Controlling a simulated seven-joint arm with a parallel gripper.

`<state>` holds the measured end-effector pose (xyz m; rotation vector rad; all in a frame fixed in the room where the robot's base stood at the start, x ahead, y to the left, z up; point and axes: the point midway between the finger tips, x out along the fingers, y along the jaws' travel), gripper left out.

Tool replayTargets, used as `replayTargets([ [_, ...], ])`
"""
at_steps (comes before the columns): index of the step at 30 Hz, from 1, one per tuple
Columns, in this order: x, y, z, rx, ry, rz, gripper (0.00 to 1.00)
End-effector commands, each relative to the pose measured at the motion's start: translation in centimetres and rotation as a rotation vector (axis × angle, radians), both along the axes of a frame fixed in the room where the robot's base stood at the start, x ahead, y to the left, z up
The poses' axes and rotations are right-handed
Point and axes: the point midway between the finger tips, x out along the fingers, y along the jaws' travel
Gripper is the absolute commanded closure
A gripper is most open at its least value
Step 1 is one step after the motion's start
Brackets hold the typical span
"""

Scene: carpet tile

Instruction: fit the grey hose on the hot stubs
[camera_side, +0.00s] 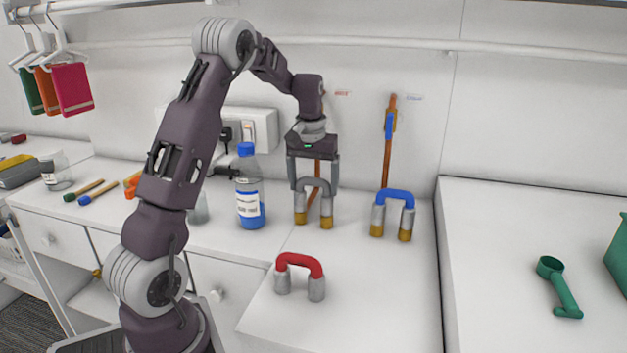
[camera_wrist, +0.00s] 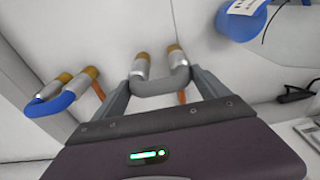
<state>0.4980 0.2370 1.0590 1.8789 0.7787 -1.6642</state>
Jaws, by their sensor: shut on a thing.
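The grey hose (camera_side: 313,183), a U-shaped piece with silver sleeves, stands upright with its bend on top. My gripper (camera_side: 313,186) is shut on its bend from above, one finger on each side. The sleeves sit in line with two brass stubs (camera_side: 326,224); brass shows below them, much as under the blue hose. These stubs stand below a small red wall label (camera_side: 342,93), too small to read. In the wrist view the grey hose (camera_wrist: 160,86) lies between my fingers, its sleeves meeting the brass ends (camera_wrist: 142,57). How deep the stubs go inside is hidden.
A blue hose (camera_side: 395,194) stands on the right-hand brass stubs. A red hose (camera_side: 299,262) stands loose in front. A blue-capped bottle (camera_side: 249,195) is close at left. A copper pipe (camera_side: 387,160) rises behind. The counter front right of the red hose is clear.

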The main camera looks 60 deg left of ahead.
Motion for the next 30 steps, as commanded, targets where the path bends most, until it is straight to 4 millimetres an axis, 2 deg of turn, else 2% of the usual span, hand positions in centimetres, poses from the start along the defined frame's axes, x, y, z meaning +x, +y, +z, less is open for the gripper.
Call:
replayTargets([
  [1,0.0,0.0,-0.1,0.000,0.000,0.000,0.59],
  [2,0.0,0.0,-0.1,0.000,0.000,0.000,0.11],
  [3,0.0,0.0,-0.1,0.000,0.000,0.000,0.03],
  [4,0.0,0.0,-0.1,0.000,0.000,0.000,0.00],
  [11,0.0,0.0,0.1,0.001,-0.001,0.000,0.00],
  [21,-0.4,-0.5,6.1,0.002,-0.003,-0.001,0.00],
  [24,-0.6,-0.6,6.9,0.001,-0.002,0.000,0.00],
  [30,-0.6,-0.6,7.0,0.001,-0.001,0.000,0.00],
])
